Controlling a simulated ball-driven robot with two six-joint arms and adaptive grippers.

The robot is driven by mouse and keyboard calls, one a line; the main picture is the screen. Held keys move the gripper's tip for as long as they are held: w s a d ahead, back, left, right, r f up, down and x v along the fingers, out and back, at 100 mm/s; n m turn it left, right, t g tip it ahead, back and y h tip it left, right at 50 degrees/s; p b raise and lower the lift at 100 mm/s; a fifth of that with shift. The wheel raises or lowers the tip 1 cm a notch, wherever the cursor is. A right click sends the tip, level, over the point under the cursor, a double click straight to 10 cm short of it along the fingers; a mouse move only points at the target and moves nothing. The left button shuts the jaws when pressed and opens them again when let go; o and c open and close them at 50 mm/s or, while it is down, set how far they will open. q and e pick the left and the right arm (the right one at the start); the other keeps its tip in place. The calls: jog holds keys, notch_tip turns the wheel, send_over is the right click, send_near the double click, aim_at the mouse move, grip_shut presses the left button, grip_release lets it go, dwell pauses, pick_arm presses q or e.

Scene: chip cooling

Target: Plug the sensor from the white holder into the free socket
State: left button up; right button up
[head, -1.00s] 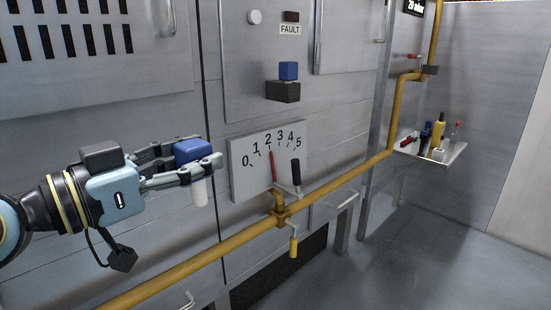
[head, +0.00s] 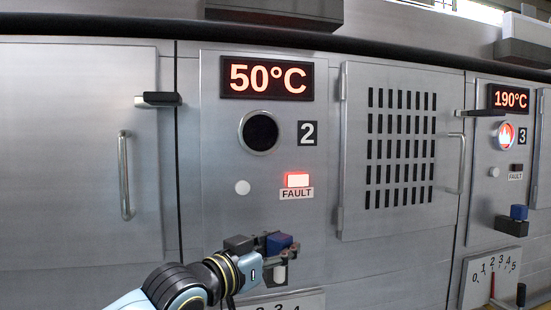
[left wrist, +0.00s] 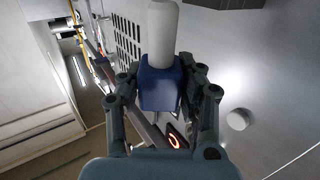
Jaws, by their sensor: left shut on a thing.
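My left gripper (head: 290,246) is shut on the sensor, a blue block (head: 277,243) with a white cylindrical end (head: 280,273) pointing down. It is in front of cabinet 2, below its lit FAULT lamp. The left wrist view shows the blue block (left wrist: 160,88) between both fingers, with its white end (left wrist: 162,30) projecting past them. A dark block (left wrist: 222,3) is partly in view at that view's top edge; I cannot tell if it is the free socket. Another blue sensor (head: 519,212) sits on a dark socket box (head: 512,226) on cabinet 3. The white holder and right gripper are not in view.
Cabinet 2 has a 50°C display (head: 267,78), a dark round opening (head: 261,132), a white button (head: 242,188) and a lit FAULT lamp (head: 298,180). A scale panel (head: 285,301) is partly hidden below my arm. A door handle (head: 125,175) projects at left.

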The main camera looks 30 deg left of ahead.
pick_arm(q)
jog(key=w+a+r+y+p, duration=0.1)
jog(key=r+p, duration=0.1)
jog(key=w+a+r+n+y+p, duration=0.1)
jog(key=w+a+r+p, duration=0.1)
jog(key=r+p, duration=0.1)
jog(key=w+a+r+n+y+p, duration=0.1)
jog(key=w+r+p, duration=0.1)
jog(key=shift+w+a+r, duration=0.1)
jog(key=shift+a+r, duration=0.2)
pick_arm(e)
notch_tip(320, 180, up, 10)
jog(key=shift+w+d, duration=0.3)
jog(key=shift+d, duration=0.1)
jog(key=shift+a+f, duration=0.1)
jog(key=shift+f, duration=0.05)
pick_arm(q)
notch_tip(320, 180, down, 6)
jog(key=b, duration=0.4)
jog(key=shift+r, duration=0.1)
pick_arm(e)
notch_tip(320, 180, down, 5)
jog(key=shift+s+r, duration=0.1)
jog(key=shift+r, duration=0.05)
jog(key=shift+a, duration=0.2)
